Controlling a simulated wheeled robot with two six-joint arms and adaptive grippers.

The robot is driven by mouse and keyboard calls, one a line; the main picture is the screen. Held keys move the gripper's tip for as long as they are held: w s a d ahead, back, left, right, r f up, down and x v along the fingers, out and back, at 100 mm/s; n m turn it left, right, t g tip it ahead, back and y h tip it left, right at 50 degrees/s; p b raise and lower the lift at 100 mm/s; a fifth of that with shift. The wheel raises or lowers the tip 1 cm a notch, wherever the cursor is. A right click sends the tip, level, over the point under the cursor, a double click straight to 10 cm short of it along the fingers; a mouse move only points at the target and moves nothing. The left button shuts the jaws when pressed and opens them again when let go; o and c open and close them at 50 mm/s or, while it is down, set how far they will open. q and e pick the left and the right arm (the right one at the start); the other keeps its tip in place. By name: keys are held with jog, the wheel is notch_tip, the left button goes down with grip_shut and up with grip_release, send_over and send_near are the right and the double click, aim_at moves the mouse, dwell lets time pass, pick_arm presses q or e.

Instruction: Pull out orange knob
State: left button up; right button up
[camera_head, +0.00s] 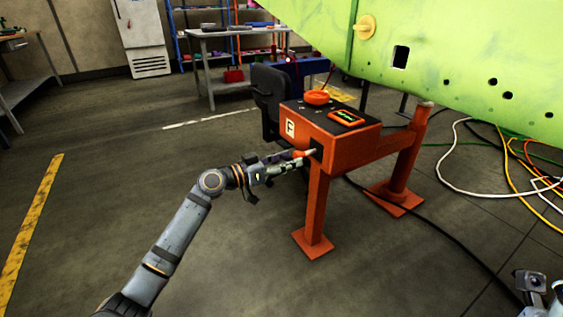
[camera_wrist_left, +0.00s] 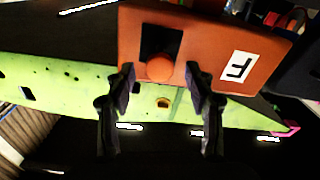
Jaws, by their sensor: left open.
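The orange knob (camera_head: 299,154) sticks out from the end face of the orange jig box (camera_head: 345,153), on a short pale shaft in front of a dark square recess. In the left wrist view the knob (camera_wrist_left: 160,68) shows as a round orange ball at the lower edge of the recess. My left gripper (camera_head: 289,161) is open at the knob. In the left wrist view its two fingers (camera_wrist_left: 160,78) stand on either side of the knob, with gaps between. Whether the knob lies fully between the fingertips in depth, I cannot tell.
A large green wing panel (camera_head: 470,65) hangs above and right of the box. The box stands on orange legs (camera_head: 315,215). A dark chair (camera_head: 272,92) is behind it. Cables (camera_head: 455,180) lie on the floor at right. The floor left of my arm is clear.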

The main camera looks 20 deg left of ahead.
pick_arm(q)
jog(key=shift+v, duration=2.35)
